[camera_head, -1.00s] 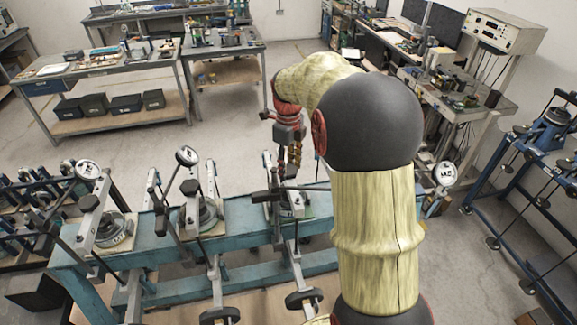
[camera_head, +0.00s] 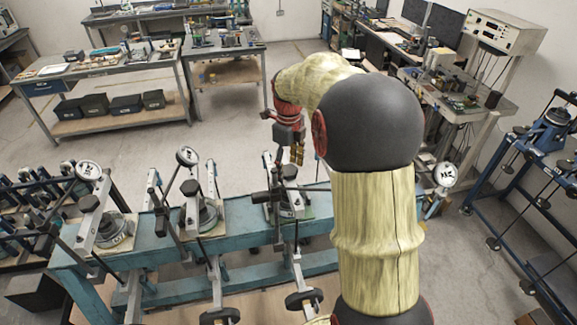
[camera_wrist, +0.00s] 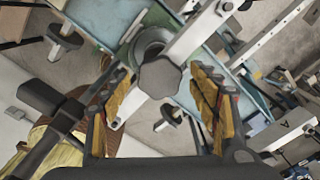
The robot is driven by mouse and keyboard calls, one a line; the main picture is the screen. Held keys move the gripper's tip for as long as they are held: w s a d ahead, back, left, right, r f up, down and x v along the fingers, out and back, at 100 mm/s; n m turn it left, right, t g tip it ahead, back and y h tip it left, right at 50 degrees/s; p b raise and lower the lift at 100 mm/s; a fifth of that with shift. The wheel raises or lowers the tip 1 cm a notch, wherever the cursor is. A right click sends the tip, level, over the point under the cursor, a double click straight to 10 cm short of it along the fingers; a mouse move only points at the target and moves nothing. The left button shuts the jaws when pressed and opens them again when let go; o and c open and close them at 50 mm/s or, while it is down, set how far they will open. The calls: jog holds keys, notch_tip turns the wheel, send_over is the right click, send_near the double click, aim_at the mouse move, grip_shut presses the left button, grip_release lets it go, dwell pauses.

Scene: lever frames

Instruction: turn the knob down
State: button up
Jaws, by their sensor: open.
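A grey, many-sided knob (camera_wrist: 160,77) shows in the wrist view, on a light metal bar (camera_wrist: 195,35) above a round grey base. My gripper (camera_wrist: 157,76) is open, with one yellow-padded finger to each side of the knob in the picture. I see no clear contact, and the depth between fingertips and knob is hard to judge. In the head view my gripper (camera_head: 297,155) points down above the third lever frame (camera_head: 287,208) on the blue bench. The knob itself is too small and partly hidden to make out there.
Two similar lever frames with round dials (camera_head: 88,170) stand to the left on the blue bench (camera_head: 150,252). Weights hang below it. A blue rack (camera_head: 515,185) stands at the right. Worktables stand at the back, with free floor (camera_head: 130,145) between.

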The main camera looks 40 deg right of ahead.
aim_at(289, 169)
notch_tip(289, 169, up, 12)
dwell(0.7)
dwell(0.4)
